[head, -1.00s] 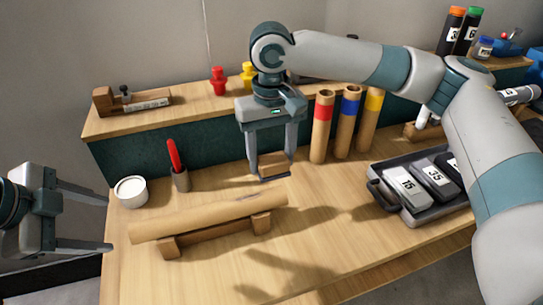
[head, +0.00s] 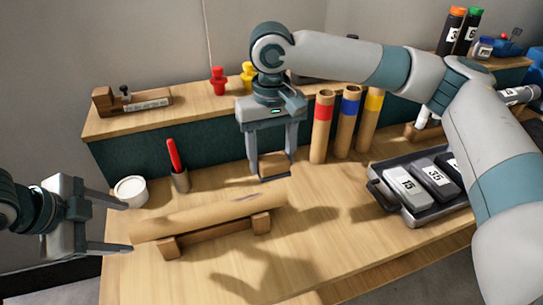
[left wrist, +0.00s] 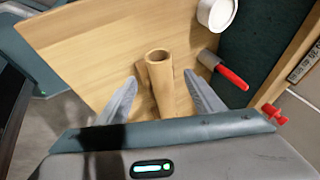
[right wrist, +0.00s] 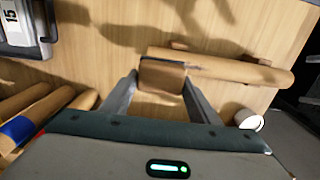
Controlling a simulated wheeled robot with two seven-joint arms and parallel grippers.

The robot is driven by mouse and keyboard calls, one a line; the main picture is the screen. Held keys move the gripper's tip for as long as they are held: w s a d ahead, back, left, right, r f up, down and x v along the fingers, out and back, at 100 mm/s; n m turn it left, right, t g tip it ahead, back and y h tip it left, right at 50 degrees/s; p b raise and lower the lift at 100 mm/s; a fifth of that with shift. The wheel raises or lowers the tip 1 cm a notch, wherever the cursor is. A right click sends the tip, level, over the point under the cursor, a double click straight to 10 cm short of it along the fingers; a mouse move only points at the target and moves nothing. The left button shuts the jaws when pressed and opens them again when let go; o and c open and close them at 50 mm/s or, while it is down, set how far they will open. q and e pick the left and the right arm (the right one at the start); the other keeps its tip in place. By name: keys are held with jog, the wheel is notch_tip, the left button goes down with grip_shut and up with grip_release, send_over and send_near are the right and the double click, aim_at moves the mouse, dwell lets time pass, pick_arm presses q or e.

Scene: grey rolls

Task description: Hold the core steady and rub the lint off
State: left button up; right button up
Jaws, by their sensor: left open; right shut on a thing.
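The core is a tan cardboard tube (head: 205,215) lying on a low wooden cradle (head: 215,236). A dark streak, likely the lint (head: 246,198), shows near its right end. My left gripper (head: 128,226) is open at the core's left end. In the left wrist view the hollow end of the core (left wrist: 158,57) lies between the spread fingers, with gaps on both sides. My right gripper (head: 272,172) is shut on a brown block (head: 273,164), held behind the core's right end. The block also shows in the right wrist view (right wrist: 162,75); its underside is hidden.
Colour-banded tubes (head: 321,128) stand right of my right gripper. A grey tray (head: 412,213) holds labelled pieces. The front table is clear.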

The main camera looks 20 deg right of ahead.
aim_at(137, 230)
pick_arm(q)
jog(key=shift+x, duration=3.35)
jog(key=c, duration=1.2)
